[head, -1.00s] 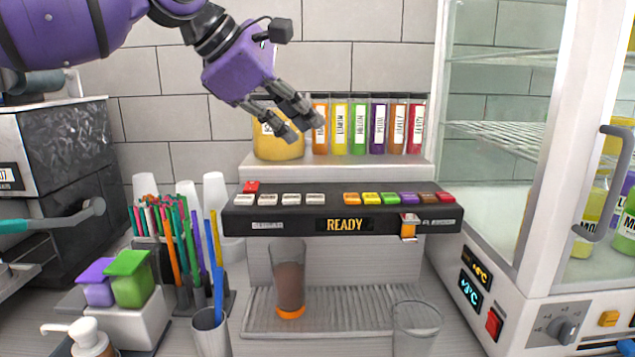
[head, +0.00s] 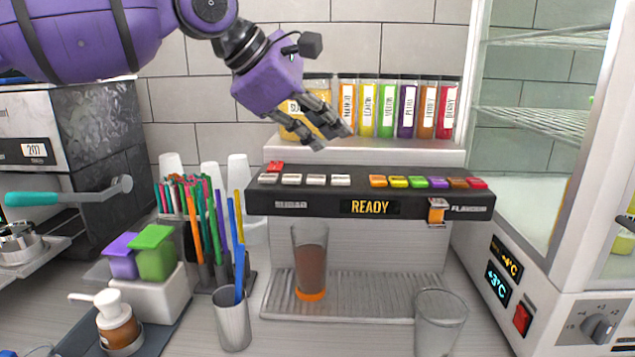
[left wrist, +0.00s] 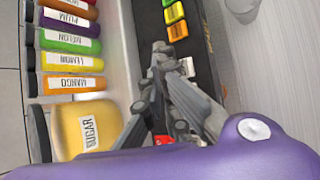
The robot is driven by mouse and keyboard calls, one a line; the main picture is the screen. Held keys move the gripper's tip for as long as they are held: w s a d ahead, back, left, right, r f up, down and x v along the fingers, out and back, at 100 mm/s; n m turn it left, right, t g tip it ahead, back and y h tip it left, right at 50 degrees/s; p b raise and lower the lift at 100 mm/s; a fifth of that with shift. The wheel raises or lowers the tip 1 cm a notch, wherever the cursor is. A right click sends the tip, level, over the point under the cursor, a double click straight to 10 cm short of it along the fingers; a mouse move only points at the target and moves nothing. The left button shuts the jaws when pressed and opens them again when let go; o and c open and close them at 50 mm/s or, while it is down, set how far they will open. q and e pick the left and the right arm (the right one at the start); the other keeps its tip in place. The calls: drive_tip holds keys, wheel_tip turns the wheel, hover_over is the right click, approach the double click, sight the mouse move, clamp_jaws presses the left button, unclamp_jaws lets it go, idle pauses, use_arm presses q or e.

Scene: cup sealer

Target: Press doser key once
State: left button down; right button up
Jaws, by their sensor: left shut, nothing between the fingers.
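The doser (head: 270,205) is a dark panel with a lit display (head: 370,207) reading READY. Several white keys (head: 316,180) lie on its left top, with a red key (head: 275,167) behind them. Several coloured keys (head: 418,182) lie on its right top. My left gripper (head: 336,138) is shut and empty, in the air above and behind the white keys, in front of the jars. My right gripper is out of view.
Flavour tubes (head: 407,108) and a sugar jar (head: 297,125) stand on the shelf behind. A cup with brown contents (head: 311,272) stands on the drip tray (head: 375,290). An empty glass (head: 440,320) is at front right. A glass-doored fridge (head: 540,130) stands on the right.

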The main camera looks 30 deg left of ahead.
sight(325, 180)
use_arm(q)
drive_tip(key=shift+f, duration=1.6)
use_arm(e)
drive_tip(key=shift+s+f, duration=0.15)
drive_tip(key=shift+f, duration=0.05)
use_arm(q)
drive_tip(key=shift+f, duration=0.2)
drive_tip(key=shift+f, duration=0.3)
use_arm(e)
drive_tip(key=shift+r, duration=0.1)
use_arm(q)
drive_tip(key=shift+f, duration=0.45)
idle(0.6)
drive_tip(key=shift+r, duration=0.9)
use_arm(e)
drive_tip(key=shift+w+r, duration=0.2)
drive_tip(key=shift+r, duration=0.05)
use_arm(q)
drive_tip(key=shift+r+p, duration=0.65)
drive_tip(key=shift+r, duration=1.85)
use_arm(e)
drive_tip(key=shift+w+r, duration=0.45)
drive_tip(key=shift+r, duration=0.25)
